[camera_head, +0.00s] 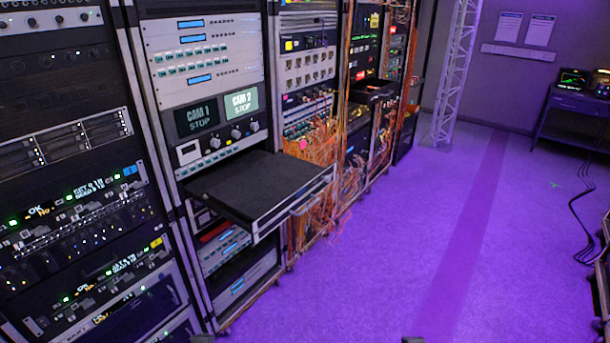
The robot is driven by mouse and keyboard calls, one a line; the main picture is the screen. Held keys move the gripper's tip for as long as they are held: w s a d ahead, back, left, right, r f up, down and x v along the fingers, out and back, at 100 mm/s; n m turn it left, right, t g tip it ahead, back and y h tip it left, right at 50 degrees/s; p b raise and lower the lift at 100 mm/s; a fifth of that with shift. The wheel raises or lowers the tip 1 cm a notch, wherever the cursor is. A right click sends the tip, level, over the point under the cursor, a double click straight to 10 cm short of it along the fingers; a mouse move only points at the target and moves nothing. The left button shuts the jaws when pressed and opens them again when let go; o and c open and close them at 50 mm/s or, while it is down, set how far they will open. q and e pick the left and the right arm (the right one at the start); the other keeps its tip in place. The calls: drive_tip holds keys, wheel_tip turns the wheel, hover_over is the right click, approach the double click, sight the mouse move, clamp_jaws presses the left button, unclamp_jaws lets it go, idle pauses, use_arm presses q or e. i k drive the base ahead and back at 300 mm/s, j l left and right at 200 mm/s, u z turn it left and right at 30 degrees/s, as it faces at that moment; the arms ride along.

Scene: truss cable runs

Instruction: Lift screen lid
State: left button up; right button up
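The screen lid (257,182) is a flat dark panel lying shut on a pulled-out rack drawer (296,207). The drawer sticks out level from the rack, below the CAM 1 and CAM 2 displays. Its silver front edge faces right, towards the aisle. A small dark tip at the bottom edge looks like part of my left gripper (203,339). A matching tip right of the middle looks like part of my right gripper (413,340). Both are low and well apart from the lid. The rest of each is cut off, so I cannot see their fingers.
Equipment racks (70,150) line the left side. Orange cables (345,120) hang in a tangle just beyond the drawer. The purple floor (400,240) to the right is open. A truss (460,70) stands at the back, and a desk (575,105) with monitors is at the far right.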

sight(259, 193)
drive_tip(key=i+l+z, duration=0.1)
drive_tip(key=i+z, duration=0.4)
drive_tip(key=z, duration=0.2)
drive_tip(key=i+z, duration=0.35)
drive_tip(key=k, duration=0.05)
